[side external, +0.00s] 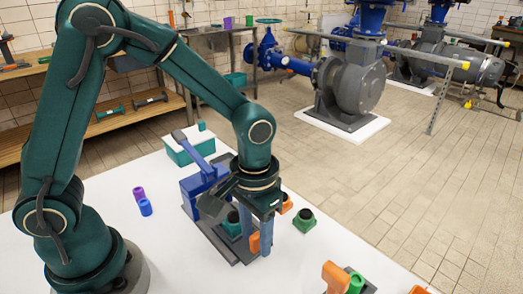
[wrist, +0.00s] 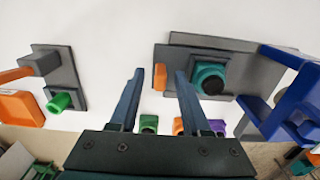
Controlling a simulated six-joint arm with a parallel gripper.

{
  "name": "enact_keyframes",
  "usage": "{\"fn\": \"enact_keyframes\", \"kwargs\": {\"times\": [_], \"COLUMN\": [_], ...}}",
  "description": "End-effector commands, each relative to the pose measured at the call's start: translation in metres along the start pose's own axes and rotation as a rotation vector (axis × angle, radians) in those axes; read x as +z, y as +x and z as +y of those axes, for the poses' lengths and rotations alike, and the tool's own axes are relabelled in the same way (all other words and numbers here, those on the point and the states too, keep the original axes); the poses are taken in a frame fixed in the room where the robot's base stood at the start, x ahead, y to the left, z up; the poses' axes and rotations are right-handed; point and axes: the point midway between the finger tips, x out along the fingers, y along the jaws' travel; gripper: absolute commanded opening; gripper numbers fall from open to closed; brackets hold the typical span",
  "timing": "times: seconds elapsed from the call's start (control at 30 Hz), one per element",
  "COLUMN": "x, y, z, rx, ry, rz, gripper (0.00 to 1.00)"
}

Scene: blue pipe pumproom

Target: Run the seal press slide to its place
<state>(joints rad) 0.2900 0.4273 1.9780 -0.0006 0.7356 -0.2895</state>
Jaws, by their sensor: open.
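The blue seal press (side external: 205,182) with its raised lever stands on a dark grey base (side external: 218,243); its blue frame shows at the right of the wrist view (wrist: 292,103). The grey slide (wrist: 222,106) carries a teal block with a black round top (wrist: 211,80) and has an orange tab (wrist: 160,77) at its left end. The teal block sits outside the press frame, left of it in the wrist view. My gripper (wrist: 159,73) is open, with the orange tab between its fingertips in the picture; I cannot tell whether either finger touches it. In the side view my gripper (side external: 260,232) partly hides the slide.
A green block with a black top (side external: 304,220) and an orange piece (side external: 286,203) stand close to the gripper. Purple (side external: 139,193) and blue (side external: 146,207) pieces and a teal box (side external: 190,150) stand farther off. Another grey fixture (wrist: 68,75) is left in the wrist view.

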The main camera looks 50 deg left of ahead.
Motion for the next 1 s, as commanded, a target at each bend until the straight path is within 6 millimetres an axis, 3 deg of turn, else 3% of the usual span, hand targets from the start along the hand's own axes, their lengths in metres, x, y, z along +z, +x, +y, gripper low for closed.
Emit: {"fn": "enact_keyframes", "kwargs": {"times": [0.23,0.37,1.0], "x": [-0.0001,0.0000,-0.0001], "y": [0.0013,0.0012,0.0008], "z": [-0.0001,-0.0001,0.0000], "rx": [0.000,0.000,0.001], "ry": [0.000,0.000,-0.001], "rz": [0.001,0.001,0.001], "gripper": [0.47,0.00,0.00]}}
